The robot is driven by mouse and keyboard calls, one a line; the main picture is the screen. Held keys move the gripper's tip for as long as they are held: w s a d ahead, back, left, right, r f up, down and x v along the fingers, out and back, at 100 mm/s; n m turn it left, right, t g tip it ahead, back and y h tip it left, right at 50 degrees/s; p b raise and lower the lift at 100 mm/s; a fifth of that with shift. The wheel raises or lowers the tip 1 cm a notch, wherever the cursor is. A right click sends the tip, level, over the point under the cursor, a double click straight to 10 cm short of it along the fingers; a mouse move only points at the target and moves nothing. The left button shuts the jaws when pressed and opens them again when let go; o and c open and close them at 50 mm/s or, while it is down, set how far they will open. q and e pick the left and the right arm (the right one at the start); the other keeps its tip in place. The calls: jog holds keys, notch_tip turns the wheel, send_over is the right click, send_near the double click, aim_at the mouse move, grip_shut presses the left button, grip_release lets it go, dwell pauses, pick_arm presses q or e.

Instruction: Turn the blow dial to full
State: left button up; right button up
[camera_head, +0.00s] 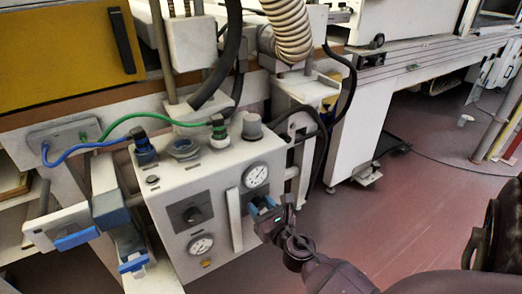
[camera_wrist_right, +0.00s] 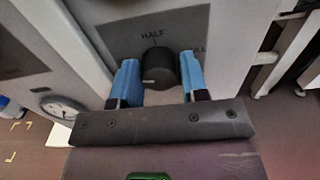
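The blow dial (camera_wrist_right: 157,68) is a black round knob on a grey plate in the right wrist view. HALF is printed above it, and a partly hidden label ending in L is at its right. A pale mark on the knob is at its lower left, away from the HALF label. My right gripper (camera_wrist_right: 158,82) has its blue fingers on either side of the knob, with at most slim gaps; firm contact does not show. In the head view my right gripper (camera_head: 266,206) is at the box's right front and hides the dial.
A white upright bar (camera_head: 234,219) stands left of my gripper. Blue and green hoses run at the upper left. Red floor (camera_head: 420,215) is open at right.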

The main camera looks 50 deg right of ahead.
jog(key=c, duration=0.5)
